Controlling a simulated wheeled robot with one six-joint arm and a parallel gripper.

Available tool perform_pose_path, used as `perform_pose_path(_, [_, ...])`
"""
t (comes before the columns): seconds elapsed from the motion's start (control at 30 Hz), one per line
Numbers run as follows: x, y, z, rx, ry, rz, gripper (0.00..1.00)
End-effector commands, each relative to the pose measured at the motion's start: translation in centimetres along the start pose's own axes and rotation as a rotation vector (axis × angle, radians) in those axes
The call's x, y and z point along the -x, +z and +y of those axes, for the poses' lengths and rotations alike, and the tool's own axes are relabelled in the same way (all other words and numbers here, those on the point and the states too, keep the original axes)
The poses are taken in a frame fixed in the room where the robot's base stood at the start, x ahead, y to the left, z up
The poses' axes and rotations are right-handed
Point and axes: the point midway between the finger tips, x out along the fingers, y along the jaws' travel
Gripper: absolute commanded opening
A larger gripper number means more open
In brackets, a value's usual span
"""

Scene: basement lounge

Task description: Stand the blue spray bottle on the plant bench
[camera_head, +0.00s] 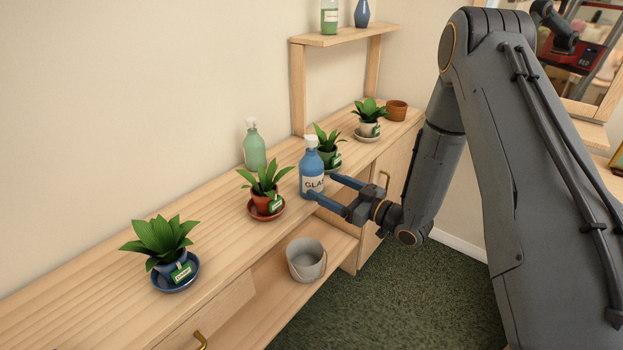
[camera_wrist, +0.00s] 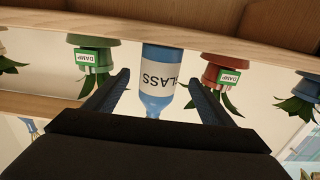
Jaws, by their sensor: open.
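The blue spray bottle (camera_head: 311,177) has a white top and a white label. It stands upright on the wooden plant bench (camera_head: 100,290), close to its front edge between two potted plants. My gripper (camera_head: 321,187) is open at the bottle, one finger on either side of it. The wrist view, which is upside down, shows the bottle (camera_wrist: 162,75) between the two spread fingers (camera_wrist: 160,88), with a gap visible on each side. Its base meets the bench edge there; its top is hidden behind my gripper.
Several potted plants on saucers line the bench, including a red pot (camera_head: 263,204) left of the bottle and a green pot (camera_head: 328,157) behind it. A green bottle (camera_head: 254,150) stands at the wall. A grey bucket (camera_head: 306,260) sits on the lower shelf.

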Motion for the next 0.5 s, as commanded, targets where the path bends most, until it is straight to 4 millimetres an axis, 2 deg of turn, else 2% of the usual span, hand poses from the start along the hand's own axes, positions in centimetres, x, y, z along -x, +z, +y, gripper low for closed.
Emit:
perform_pose_path(0.23, [-3.5,-0.2,0.0,0.001,-0.002,0.000,0.76])
perform_pose_path(0.5, [-4.5,-0.1,0.1,0.001,0.001,0.000,0.76])
